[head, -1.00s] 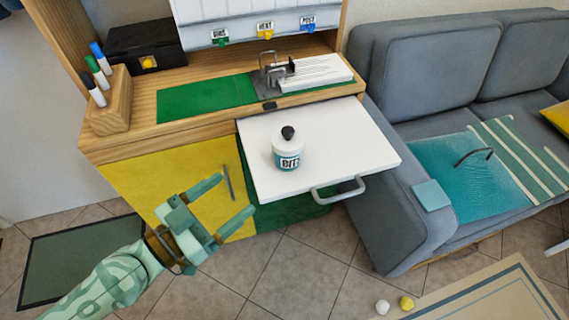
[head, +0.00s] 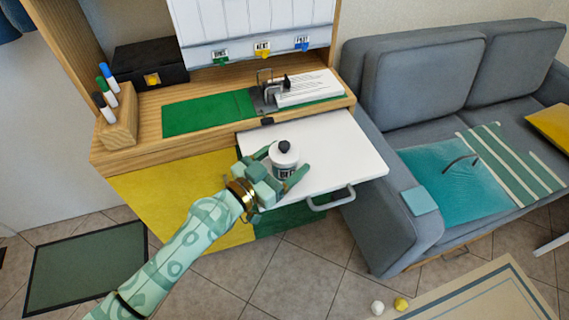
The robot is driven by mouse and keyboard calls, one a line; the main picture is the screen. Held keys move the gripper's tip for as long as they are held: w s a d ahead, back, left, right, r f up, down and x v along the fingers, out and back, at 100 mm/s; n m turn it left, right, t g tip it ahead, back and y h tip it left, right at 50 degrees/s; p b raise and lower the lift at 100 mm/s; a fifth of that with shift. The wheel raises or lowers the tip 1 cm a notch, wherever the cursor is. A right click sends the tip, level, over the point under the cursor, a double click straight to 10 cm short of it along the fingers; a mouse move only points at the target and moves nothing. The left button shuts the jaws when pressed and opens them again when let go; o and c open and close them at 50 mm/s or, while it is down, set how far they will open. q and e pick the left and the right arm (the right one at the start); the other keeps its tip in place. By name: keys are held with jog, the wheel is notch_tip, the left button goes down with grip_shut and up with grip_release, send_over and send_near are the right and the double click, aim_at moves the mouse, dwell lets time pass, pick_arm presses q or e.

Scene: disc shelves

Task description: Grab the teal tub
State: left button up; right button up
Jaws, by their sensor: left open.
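The tub (head: 285,158) is a small white jar with a teal band, dark lettering and a black knob on top. It stands upright on the white pull-out board (head: 345,150). My left gripper (head: 285,166) is open, with one finger on the left side of the tub and the other on its right front side. The fingers and palm hide the lower part of the tub. I cannot tell whether the fingers touch it. My right gripper is not in view.
The board has a grey handle (head: 331,199) at its front. Behind it are a wooden desk top with a green mat (head: 208,112), a paper stack (head: 305,88) and a marker block (head: 119,124). A grey sofa (head: 405,85) stands at the right. The board's right half is clear.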

pick_arm(q)
jog(key=shift+w+d, duration=0.1)
jog(key=shift+c, duration=0.3)
jog(key=c, duration=1.3)
jog(key=shift+r, duration=0.1)
